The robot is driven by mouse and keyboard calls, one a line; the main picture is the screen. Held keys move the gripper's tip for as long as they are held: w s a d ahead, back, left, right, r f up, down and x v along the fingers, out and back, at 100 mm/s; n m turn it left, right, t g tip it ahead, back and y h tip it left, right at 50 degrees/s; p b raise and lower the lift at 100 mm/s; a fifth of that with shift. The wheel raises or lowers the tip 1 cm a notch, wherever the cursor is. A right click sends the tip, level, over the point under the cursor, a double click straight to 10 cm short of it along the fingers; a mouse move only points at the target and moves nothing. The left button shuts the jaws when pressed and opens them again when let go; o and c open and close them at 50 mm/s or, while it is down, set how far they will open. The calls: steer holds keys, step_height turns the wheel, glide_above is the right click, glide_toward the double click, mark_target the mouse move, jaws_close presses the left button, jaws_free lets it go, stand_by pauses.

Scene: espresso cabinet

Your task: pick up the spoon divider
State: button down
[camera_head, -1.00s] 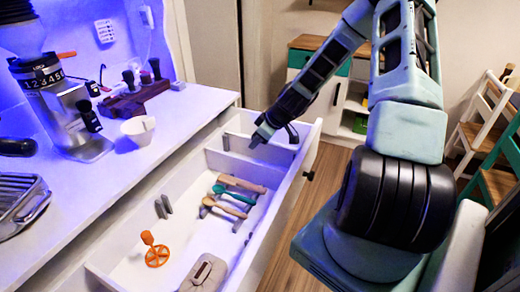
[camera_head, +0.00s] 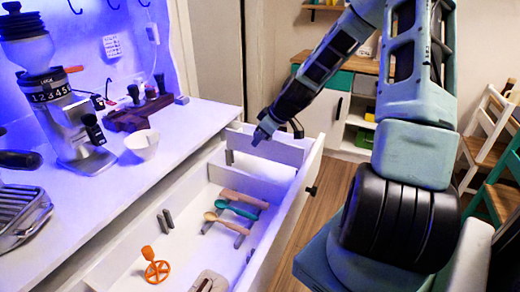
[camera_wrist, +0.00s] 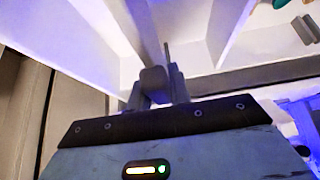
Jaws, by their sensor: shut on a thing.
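The spoon divider appears to be the pale flat panel (camera_head: 285,152) across the far end of the open drawer. My gripper (camera_head: 261,136) is shut on its top edge, and the panel stands upright, raised a little above the drawer floor. A grey holder post (camera_head: 229,158) shows below its left end. In the wrist view my gripper (camera_wrist: 160,80) is shut on the pale panel edge (camera_wrist: 145,35); the exact contact is partly hidden by the fingers.
The drawer (camera_head: 285,205) holds another white divider (camera_head: 235,182), wooden spoons (camera_head: 232,217), a teal spoon (camera_head: 238,209) and an orange tool (camera_head: 156,269). A white cup (camera_head: 143,146) and grinder (camera_head: 72,125) stand on the counter. Wooden floor is clear right of the drawer.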

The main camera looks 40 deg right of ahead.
step_height(320, 180, up, 11)
steer(key=shift+f, duration=0.2)
step_height(320, 180, up, 6)
steer(key=p, duration=0.7)
steer(key=shift+r, duration=0.25)
stand_by(0.3)
